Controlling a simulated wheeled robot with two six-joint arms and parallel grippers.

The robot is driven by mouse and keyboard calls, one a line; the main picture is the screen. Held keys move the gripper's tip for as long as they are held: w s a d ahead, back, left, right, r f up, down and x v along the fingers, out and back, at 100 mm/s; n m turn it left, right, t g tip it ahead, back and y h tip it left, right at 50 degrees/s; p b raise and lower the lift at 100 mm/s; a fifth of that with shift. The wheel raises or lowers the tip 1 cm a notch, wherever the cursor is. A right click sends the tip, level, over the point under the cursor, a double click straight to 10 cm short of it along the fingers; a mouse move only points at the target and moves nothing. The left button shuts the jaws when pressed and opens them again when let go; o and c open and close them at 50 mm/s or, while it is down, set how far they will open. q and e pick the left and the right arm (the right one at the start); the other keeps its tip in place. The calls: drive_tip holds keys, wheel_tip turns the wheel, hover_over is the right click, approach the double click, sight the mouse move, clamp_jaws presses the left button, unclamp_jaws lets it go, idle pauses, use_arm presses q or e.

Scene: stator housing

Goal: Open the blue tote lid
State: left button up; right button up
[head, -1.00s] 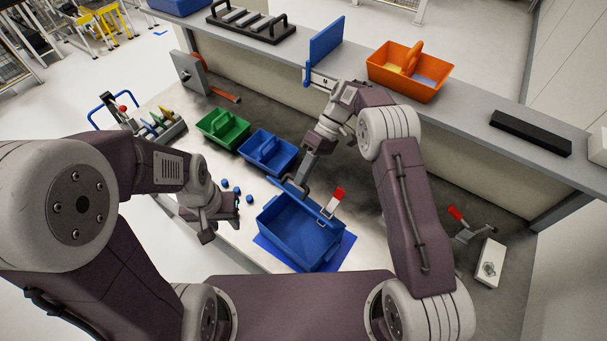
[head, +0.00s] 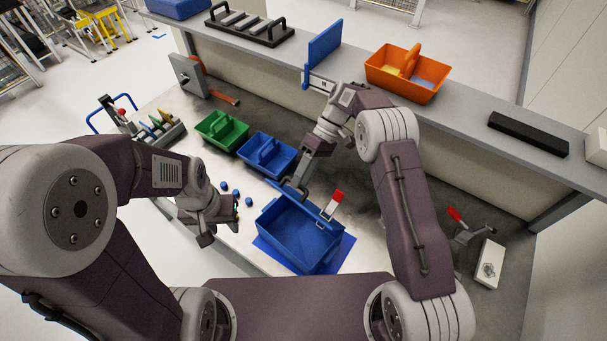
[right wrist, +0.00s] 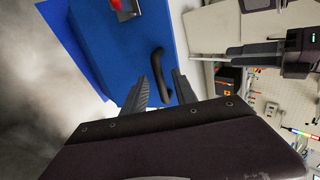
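The blue tote (head: 297,240) stands on a blue mat (head: 342,258) at the front middle of the bench. My right gripper (head: 297,190) is at the tote's far left edge. In the right wrist view its fingers (right wrist: 160,80) are apart, with the handle at or just beyond the gap between the tips; contact cannot be told. My left gripper (head: 213,220) is left of the tote, its fingers unclear.
Several small blue pieces (head: 237,194) lie between my left gripper and the tote. A green bin (head: 221,131) and a smaller blue bin (head: 267,153) stand behind. An orange caddy (head: 406,72) is on the back shelf. A white block (head: 489,262) lies at the right.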

drive_tip(key=p+v, duration=0.5)
drive_tip(key=v, duration=0.4)
drive_tip(key=shift+p, duration=0.3)
